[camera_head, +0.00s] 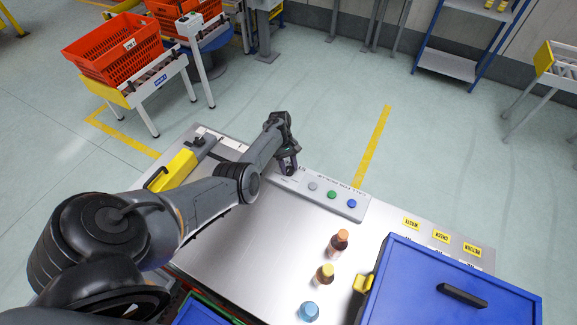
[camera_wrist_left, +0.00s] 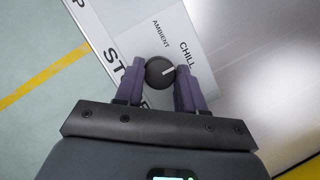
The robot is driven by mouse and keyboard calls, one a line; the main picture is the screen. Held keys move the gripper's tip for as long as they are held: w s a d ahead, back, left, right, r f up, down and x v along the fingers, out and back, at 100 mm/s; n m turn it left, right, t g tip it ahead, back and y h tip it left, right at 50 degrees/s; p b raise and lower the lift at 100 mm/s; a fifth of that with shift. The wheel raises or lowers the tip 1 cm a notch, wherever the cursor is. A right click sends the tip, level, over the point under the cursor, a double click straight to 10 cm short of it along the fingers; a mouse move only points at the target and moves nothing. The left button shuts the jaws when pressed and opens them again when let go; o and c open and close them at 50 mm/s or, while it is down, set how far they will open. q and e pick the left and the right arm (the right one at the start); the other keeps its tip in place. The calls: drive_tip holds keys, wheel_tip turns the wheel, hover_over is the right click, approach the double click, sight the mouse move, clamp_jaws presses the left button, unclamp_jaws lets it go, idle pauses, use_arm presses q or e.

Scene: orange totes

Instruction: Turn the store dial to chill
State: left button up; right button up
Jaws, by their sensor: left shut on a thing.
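The store dial (camera_wrist_left: 158,72) is a round black knob with a white pointer line, on a pale panel. In the left wrist view its line points right and slightly up, toward the CHILL label (camera_wrist_left: 187,53) side. The AMBIENT label (camera_wrist_left: 161,34) is above the dial. The STORE label is partly covered by a finger. My left gripper (camera_wrist_left: 160,84) has its two purple fingers on either side of the dial, shut on it. In the head view my left gripper (camera_head: 288,167) is at the left end of the button panel and mostly hides the dial. My right gripper is not in view.
The panel (camera_head: 322,206) has grey, green (camera_head: 332,195) and blue (camera_head: 351,203) buttons right of the gripper. Several bottles (camera_head: 338,243) stand at the table front, beside a blue lidded bin (camera_head: 450,290). A yellow-handled device (camera_head: 175,169) lies left. Orange totes (camera_head: 115,48) stand behind.

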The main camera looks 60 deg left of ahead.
use_arm(q)
drive_tip(key=o, duration=1)
drive_tip(key=shift+a+r, duration=0.2)
drive_tip(key=shift+r, duration=0.3)
drive_tip(key=p+v, duration=0.1)
drive_tip(key=v, duration=0.8)
drive_tip(key=shift+a+r, duration=0.1)
drive_tip(key=shift+r, duration=0.25)
